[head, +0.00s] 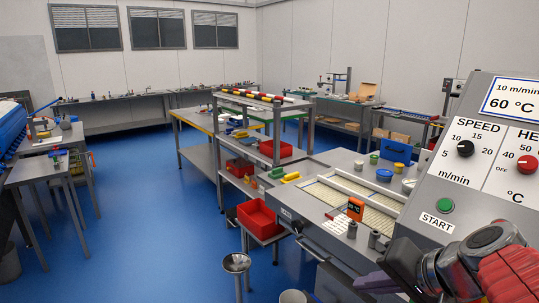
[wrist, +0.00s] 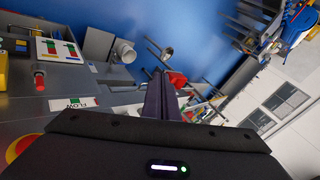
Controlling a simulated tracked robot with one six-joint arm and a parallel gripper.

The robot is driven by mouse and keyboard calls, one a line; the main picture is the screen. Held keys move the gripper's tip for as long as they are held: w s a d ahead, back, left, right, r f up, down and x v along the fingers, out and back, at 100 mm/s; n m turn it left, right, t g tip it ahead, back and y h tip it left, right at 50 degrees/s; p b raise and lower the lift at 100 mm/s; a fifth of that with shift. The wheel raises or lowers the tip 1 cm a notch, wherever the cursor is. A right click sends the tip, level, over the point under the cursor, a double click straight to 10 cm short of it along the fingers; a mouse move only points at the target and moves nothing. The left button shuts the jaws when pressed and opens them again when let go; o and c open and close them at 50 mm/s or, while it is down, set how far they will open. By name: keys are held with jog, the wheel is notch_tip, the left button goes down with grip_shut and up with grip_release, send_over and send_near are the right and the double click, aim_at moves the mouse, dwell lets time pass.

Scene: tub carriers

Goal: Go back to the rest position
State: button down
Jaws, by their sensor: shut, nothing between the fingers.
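My gripper (head: 372,284) is at the bottom right of the head view, in front of the control panel (head: 468,150) and low beside its left edge. In the wrist view my gripper (wrist: 161,80) shows its two dark fingers side by side and touching, with nothing between them. The wrist view is tilted well over to one side. My arm comes in from the lower right corner of the head view.
A conveyor machine (head: 345,232) with a pale belt stands left of the panel. Open blue floor (head: 130,225) lies to the left. A white cup (wrist: 124,52) shows in the wrist view.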

jog(key=s+a+f+n+g+h, duration=0.1)
jog(key=s+f+n+h, duration=0.3)
jog(key=s, duration=0.6)
jog(key=a+f+n, duration=0.1)
jog(key=n, duration=0.1)
jog(key=shift+s+a+f+n+g+h, duration=0.25)
jog(key=shift+a+n+g+h, duration=0.05)
jog(key=shift+a+g, duration=0.1)
dwell(0.6)
